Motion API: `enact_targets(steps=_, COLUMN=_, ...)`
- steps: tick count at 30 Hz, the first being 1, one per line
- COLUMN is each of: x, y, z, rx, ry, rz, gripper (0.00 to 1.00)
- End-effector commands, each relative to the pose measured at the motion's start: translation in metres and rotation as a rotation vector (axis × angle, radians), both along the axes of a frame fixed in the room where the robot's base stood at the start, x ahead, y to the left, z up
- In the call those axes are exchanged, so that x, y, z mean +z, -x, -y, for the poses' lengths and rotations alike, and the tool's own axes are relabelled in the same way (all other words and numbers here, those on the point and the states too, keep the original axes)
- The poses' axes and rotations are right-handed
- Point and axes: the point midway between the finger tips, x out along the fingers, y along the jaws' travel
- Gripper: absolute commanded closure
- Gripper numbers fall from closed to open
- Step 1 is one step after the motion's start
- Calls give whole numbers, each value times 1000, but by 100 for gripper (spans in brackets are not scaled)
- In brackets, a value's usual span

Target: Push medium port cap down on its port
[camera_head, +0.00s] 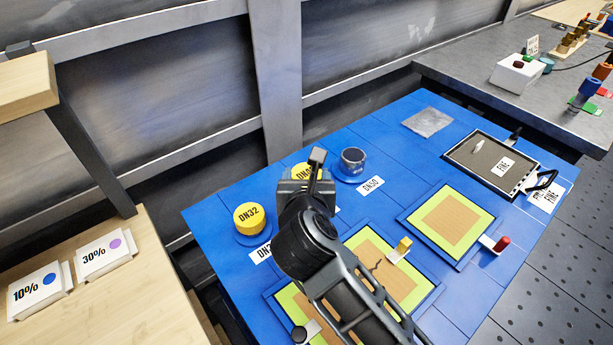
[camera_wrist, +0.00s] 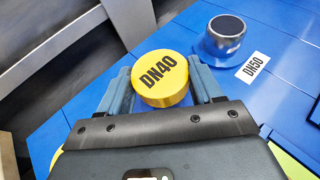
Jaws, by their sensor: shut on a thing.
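The medium port cap (camera_wrist: 160,80) is a yellow disc marked DN40. In the wrist view it sits between the two fingers of my gripper (camera_wrist: 158,88), which is shut on it. In the head view only part of the yellow cap (camera_head: 303,170) shows behind my gripper (camera_head: 306,184). The gripper is over the middle of the row of ports, between the DN32 cap and the open DN50 port. The DN40 port itself is hidden under the cap and gripper, so I cannot tell how far the cap sits on it.
A yellow DN32 cap (camera_head: 250,218) sits on its port at left. The open grey DN50 port (camera_head: 352,160) stands close at right, with its label (camera_head: 370,185). Green-bordered panels (camera_head: 448,216) and a tray (camera_head: 457,158) lie on the blue table (camera_head: 400,125). Boxes marked 10% (camera_head: 38,290) and 30% (camera_head: 104,254) stand at left.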

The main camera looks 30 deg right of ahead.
Motion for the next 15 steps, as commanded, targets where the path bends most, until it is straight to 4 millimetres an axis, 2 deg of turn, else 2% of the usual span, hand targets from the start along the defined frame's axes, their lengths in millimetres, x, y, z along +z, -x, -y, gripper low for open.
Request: enact_targets(steps=15, x=-6, y=0, z=0, rx=0, ry=1, rz=0, gripper=63)
